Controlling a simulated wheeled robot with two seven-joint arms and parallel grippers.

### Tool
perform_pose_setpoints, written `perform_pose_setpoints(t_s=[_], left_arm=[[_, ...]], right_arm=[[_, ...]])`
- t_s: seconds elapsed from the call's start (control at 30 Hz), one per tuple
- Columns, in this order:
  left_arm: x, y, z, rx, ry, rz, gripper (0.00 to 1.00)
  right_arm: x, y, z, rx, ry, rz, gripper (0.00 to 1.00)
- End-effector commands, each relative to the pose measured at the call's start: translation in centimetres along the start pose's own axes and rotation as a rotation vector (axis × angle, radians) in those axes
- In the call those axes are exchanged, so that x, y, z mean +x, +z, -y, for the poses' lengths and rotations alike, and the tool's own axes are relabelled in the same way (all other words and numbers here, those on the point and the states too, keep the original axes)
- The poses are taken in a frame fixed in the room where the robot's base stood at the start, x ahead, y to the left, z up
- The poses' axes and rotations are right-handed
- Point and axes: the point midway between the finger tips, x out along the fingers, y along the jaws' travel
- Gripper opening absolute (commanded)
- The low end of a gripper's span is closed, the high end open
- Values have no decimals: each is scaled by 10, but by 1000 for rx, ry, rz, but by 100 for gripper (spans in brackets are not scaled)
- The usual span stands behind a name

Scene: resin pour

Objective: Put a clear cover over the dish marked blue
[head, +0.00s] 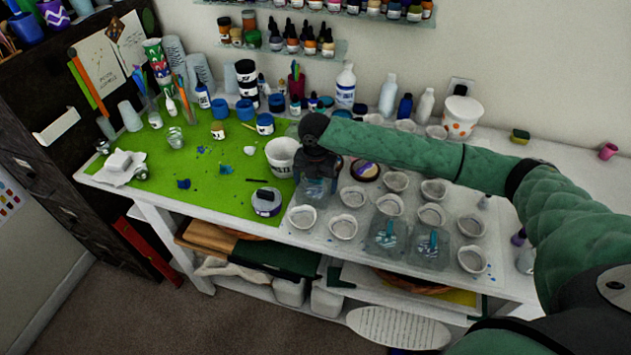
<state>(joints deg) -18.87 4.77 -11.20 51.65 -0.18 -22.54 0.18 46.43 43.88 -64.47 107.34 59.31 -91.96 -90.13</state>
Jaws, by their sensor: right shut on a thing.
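My right gripper (318,176) reaches in from the right over the left part of the dish area. It is shut on what looks like a clear cover (315,190), bluish and partly hidden by the gripper. Small white dishes stand in rows on the right of the table, among them one at the front left (302,217) and one beside it (343,227). Two clear covers with teal handles, a left one (382,240) and a right one (428,253), stand at the front among the dishes. I cannot make out a blue mark on any dish. My left gripper is out of view.
A green mat (225,185) with paint spots covers the table's left side. A white bucket (281,158) and a round lidded tub (266,203) stand just left of the gripper. Bottles (388,95) line the back. My right arm spans the table's right side.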

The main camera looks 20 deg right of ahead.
Motion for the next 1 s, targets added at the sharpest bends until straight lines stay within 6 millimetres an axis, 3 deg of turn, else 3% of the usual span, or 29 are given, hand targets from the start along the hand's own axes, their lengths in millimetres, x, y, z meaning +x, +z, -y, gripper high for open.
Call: perform_pose_setpoints(t_s=[0.63,1.0], left_arm=[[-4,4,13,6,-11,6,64],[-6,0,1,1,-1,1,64]], right_arm=[[2,0,0,0,0,0,66],[3,0,0,0,0,0,66]])
